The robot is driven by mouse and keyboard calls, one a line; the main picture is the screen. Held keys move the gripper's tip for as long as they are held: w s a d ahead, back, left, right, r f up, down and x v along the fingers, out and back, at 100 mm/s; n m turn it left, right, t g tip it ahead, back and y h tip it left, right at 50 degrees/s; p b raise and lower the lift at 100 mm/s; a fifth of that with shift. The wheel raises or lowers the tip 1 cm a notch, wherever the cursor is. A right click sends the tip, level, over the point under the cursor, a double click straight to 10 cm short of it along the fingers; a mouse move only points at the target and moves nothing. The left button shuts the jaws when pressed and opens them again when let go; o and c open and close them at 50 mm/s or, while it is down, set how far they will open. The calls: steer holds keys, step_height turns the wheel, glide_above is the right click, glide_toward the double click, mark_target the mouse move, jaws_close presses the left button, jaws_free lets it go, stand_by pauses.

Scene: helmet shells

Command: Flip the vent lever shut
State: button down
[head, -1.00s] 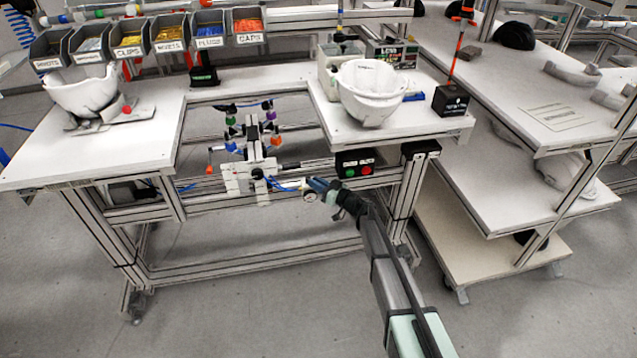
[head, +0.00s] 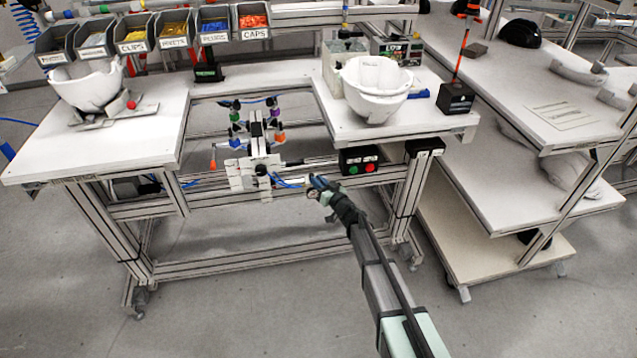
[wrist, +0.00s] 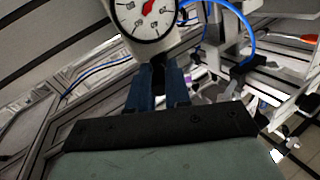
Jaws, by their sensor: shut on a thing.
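A white valve block (head: 250,172) with several coloured knobs hangs under the gap in the bench. An orange-tipped handle (head: 213,160) sticks out at its left; I cannot tell whether it is the vent lever. My gripper (head: 314,184) is at the right of the block, by a round white gauge (head: 312,194). In the wrist view, the gauge (wrist: 150,14) with a red needle is just beyond my blue fingers (wrist: 158,80). They are shut on a small dark part below the gauge, mostly hidden between them. An orange piece (wrist: 309,38) shows at the right edge.
Blue tubing (head: 290,184) runs between block and gauge; it curves close by in the wrist view (wrist: 245,35). A button box (head: 358,161) is above right of my gripper. White helmet shells (head: 375,90) stand on the bench. Metal rails (head: 245,200) lie behind and below.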

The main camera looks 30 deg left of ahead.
steer(key=c, duration=1.4)
jaws_free()
steer(key=shift+o, duration=0.2)
steer(key=v, duration=1.4)
